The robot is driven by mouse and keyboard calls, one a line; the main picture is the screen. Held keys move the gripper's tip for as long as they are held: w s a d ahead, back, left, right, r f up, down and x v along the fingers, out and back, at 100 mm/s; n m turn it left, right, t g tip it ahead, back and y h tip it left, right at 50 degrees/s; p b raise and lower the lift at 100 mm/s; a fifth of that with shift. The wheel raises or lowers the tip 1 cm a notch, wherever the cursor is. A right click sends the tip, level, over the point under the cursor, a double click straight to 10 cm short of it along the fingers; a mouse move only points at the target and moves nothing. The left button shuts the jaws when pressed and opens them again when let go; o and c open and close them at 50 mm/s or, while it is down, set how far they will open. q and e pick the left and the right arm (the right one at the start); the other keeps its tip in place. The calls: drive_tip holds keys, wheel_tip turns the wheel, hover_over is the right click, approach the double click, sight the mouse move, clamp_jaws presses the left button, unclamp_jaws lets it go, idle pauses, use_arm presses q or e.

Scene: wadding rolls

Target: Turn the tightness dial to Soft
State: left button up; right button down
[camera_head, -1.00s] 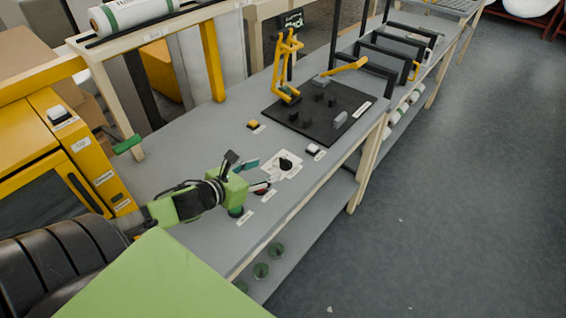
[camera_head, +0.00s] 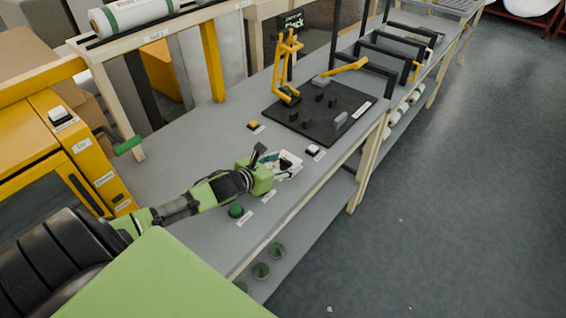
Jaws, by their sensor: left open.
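The tightness dial's white plate (camera_head: 293,158) lies on the grey bench top, near its front edge. My left gripper (camera_head: 284,165) is over the plate with its fingers around the place of the black knob. It is open. The gripper hides most of the plate and the knob, so I cannot tell where the knob points or whether the fingers touch it. The dial's markings are too small to read. My right gripper is not in view.
A white switch (camera_head: 313,149) and a yellow button (camera_head: 253,125) are close by. A black board (camera_head: 290,125) with a yellow lever frame (camera_head: 288,65) stands farther along the bench. The floor at right is clear.

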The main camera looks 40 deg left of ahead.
use_arm(q)
drive_tip(key=c, duration=1.1)
drive_tip(key=shift+d, duration=0.1)
drive_tip(key=shift+d+r+n+y+p, duration=0.15)
drive_tip(key=shift+n+y+p, duration=0.4)
drive_tip(key=shift+n+y, duration=0.35)
drive_tip(key=n+y, duration=0.2)
drive_tip(key=shift+d+g+y+p, duration=0.15)
drive_tip(key=shift+g+y+p, duration=0.15)
drive_tip(key=shift+y+p, duration=0.1)
drive_tip(key=n+y, duration=0.1)
drive_tip(key=n+g+y, duration=0.1)
drive_tip(key=n+y, duration=0.1)
drive_tip(key=shift+w+d+n+g+y+p, duration=0.15)
drive_tip(key=shift+n+g+y+p, duration=0.15)
drive_tip(key=shift+p, duration=0.1)
drive_tip(key=shift+n+g+y, duration=0.8)
drive_tip(key=shift+n+y, duration=0.3)
